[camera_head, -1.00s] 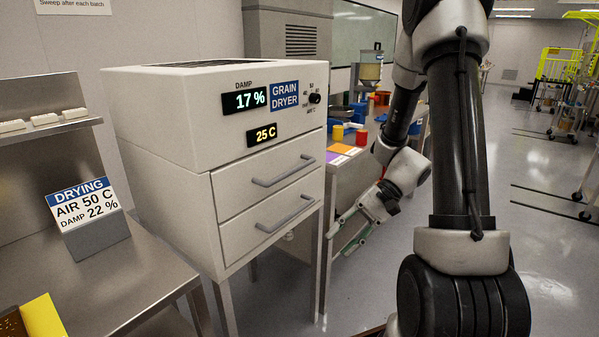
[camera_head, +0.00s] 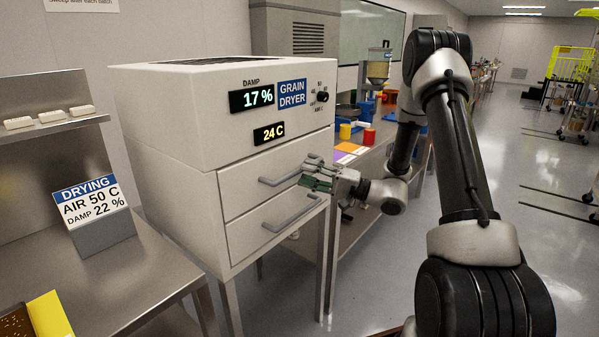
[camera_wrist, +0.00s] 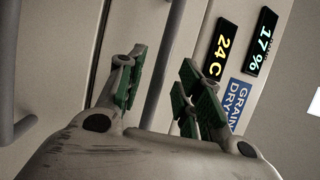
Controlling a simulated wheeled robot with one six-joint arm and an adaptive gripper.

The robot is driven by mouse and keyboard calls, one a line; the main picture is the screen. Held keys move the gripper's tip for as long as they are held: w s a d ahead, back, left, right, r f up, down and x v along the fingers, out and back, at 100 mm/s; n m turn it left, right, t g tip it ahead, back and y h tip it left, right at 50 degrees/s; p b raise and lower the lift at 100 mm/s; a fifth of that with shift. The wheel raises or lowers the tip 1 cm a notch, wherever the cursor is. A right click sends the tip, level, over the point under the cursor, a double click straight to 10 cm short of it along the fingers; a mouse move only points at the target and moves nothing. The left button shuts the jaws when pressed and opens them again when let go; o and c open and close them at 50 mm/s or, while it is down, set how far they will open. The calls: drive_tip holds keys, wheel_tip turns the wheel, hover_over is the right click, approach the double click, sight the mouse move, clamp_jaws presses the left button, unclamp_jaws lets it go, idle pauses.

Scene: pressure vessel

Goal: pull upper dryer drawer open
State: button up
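The upper drawer (camera_head: 238,196) of the white grain dryer is shut, its front flush with the body. Its grey bar handle (camera_head: 283,180) runs across the front. My gripper (camera_head: 312,175) is at the right end of this handle, fingers toward the dryer. In the wrist view my gripper (camera_wrist: 165,88) is open, with green pads on its fingers. There the upper handle (camera_wrist: 166,62) appears as a bar between the two fingers. I cannot tell how deep it sits between them, or whether a pad touches it.
The lower drawer (camera_head: 243,240) is shut, with its handle (camera_head: 290,214) just below my gripper. A steel table (camera_head: 130,275) with a drying sign (camera_head: 92,205) stands at left. A bench with coloured cups (camera_head: 369,137) stands behind my arm. Open floor lies at right.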

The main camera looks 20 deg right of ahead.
sight(299, 171)
drive_tip(key=shift+x, duration=1.7)
clamp_jaws()
